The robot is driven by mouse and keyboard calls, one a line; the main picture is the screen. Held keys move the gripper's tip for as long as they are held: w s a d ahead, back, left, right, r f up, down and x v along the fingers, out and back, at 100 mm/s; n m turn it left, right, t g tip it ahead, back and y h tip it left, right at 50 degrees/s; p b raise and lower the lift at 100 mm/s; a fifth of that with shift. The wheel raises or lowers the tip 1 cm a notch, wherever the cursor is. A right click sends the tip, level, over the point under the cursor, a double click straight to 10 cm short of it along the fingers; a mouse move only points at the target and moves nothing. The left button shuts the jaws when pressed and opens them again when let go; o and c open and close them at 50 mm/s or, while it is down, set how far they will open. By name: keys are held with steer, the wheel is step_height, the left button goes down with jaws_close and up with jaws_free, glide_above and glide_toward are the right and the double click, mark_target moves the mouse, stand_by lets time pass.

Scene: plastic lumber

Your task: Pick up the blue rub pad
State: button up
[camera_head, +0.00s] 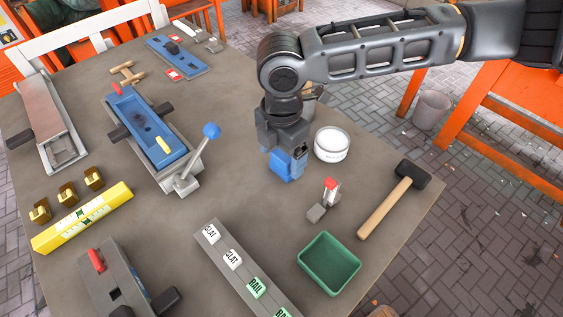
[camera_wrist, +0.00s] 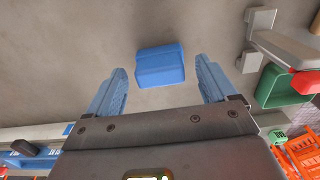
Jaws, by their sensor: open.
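The blue rub pad (camera_wrist: 160,66) is a small blue block lying on the grey tabletop, seen whole in the wrist view. It lies ahead of my gripper (camera_wrist: 160,84), between the lines of its two blue fingers and apart from both. The fingers are spread, with nothing between them. In the head view my gripper (camera_head: 287,160) points down over the table. A blue block shape, apparently the pad (camera_head: 281,171), shows at its fingers; the similar blues make the exact gap there hard to tell.
A white round tub (camera_head: 332,144) stands close to the right of my gripper. A small red-topped grey tool (camera_head: 326,200), a green tray (camera_head: 329,263) and a mallet (camera_head: 396,199) lie nearer the front right. A blue-bedded fixture with a blue-knobbed lever (camera_head: 196,165) stands to the left.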

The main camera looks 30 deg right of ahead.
steer(key=shift+f, duration=0.4)
steer(key=c, duration=1.2)
steer(key=shift+o, duration=0.2)
steer(key=shift+r, duration=0.45)
steer(key=r, duration=0.3)
steer(key=shift+s+d+r, duration=0.2)
steer(key=shift+d+r, duration=0.15)
steer(key=shift+d, duration=0.05)
steer(key=s+d+r, duration=0.6)
steer(key=s+d, duration=0.1)
steer(key=d, duration=0.1)
steer(key=shift+s+r+b, duration=0.2)
steer(key=shift+r+b, duration=0.05)
steer(key=shift+b, duration=0.1)
